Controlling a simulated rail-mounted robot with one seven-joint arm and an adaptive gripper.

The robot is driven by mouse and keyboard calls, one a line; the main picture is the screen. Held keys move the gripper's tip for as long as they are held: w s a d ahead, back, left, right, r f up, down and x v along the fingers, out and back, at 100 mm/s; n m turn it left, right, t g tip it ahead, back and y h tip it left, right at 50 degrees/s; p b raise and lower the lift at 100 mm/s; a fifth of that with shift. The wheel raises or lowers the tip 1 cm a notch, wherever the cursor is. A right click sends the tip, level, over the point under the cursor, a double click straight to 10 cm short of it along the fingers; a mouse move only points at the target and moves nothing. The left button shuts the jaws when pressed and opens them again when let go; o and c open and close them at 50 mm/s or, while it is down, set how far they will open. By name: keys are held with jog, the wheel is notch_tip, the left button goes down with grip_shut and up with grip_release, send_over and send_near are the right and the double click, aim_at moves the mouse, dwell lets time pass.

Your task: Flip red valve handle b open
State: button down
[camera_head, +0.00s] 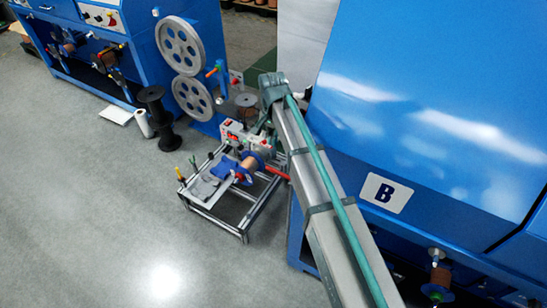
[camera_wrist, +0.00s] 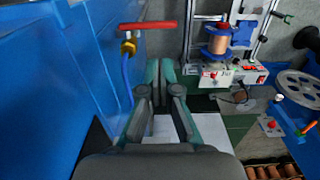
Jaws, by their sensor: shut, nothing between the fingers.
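The red valve handle (camera_wrist: 148,25) shows in the wrist view as a bar lying crosswise near the top, over a brass valve body (camera_wrist: 128,47) with a blue hose (camera_wrist: 127,80) below it. It also shows in the head view (camera_head: 278,173), sticking out beside the blue machine marked B. My gripper (camera_wrist: 161,72) is shut and empty in the wrist view. Its fingers appear below and right of the handle in the picture, apart from it. In the head view my gripper is not clearly visible; my arm crosses the right half.
The blue machine wall (camera_wrist: 55,85) fills the left of the wrist view. A metal-framed stand with a copper spool (camera_head: 245,178) stands beside the handle. A control box (camera_wrist: 228,76) and pulley wheels (camera_head: 181,47) are nearby. The grey floor at left is open.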

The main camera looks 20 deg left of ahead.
aim_at(273, 169)
notch_tip(273, 169, down, 14)
jog(key=p, duration=0.4)
jog(key=shift+r, duration=0.1)
dwell(0.6)
jog(key=shift+w, duration=0.15)
jog(key=shift+a+f+h, duration=0.1)
jog(key=shift+f+h, duration=0.1)
jog(key=shift+h, duration=0.1)
